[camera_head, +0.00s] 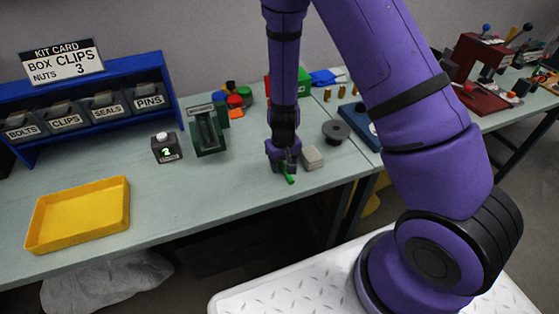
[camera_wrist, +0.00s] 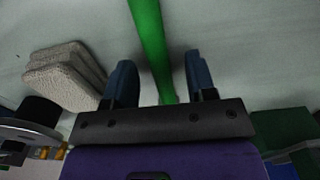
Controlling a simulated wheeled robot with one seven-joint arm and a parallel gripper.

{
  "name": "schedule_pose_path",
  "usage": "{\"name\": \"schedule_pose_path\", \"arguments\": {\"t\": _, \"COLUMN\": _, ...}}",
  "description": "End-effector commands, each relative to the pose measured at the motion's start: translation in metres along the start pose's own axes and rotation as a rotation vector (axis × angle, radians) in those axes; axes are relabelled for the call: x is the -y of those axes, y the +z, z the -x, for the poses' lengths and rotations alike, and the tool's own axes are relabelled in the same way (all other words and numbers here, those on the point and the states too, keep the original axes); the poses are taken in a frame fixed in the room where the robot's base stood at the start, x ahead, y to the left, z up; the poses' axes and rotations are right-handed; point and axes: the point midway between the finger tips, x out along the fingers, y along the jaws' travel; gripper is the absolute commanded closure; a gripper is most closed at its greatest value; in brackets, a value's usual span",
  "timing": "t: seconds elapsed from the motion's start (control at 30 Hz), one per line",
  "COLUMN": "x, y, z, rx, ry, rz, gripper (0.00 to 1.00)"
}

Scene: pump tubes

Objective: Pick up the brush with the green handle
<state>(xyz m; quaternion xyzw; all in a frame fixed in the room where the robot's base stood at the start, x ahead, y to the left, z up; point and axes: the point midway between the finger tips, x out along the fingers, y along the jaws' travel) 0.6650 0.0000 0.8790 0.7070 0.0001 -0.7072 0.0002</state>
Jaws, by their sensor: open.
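The green handle of the brush (camera_head: 290,179) shows just below my gripper (camera_head: 284,166) near the front edge of the table in the head view. In the wrist view the green handle (camera_wrist: 152,45) runs from the top edge down between the two blue fingers of my gripper (camera_wrist: 160,80). The fingers stand apart on either side of the handle, with a visible gap on each side. The brush's head cannot be made out in either view.
A grey block (camera_head: 312,157) lies close to the right of my gripper; it looks like a stack of pads (camera_wrist: 66,75) in the wrist view. A dark round part (camera_head: 335,132) is behind it. A yellow tray (camera_head: 127,205) lies left, with clear table between.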

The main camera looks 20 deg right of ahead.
Motion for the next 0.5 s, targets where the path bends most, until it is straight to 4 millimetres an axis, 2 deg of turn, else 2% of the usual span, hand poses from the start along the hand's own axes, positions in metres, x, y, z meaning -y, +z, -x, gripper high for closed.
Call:
{"name": "schedule_pose_path", "arguments": {"t": 0.2, "x": 0.0000, "y": -0.0001, "z": -0.0006, "rx": 0.000, "ry": 0.000, "rz": 0.000, "gripper": 0.49}}
{"name": "schedule_pose_path", "arguments": {"t": 0.27, "x": 0.0000, "y": -0.0001, "z": -0.0005, "rx": 0.000, "ry": 0.000, "rz": 0.000, "gripper": 0.60}}
{"name": "schedule_pose_path", "arguments": {"t": 0.43, "x": 0.0000, "y": 0.0000, "z": -0.0004, "rx": 0.000, "ry": 0.000, "rz": 0.000, "gripper": 0.99}}
{"name": "schedule_pose_path", "arguments": {"t": 0.5, "x": 0.0000, "y": 0.0000, "z": -0.0004, "rx": 0.000, "ry": 0.000, "rz": 0.000, "gripper": 1.00}}
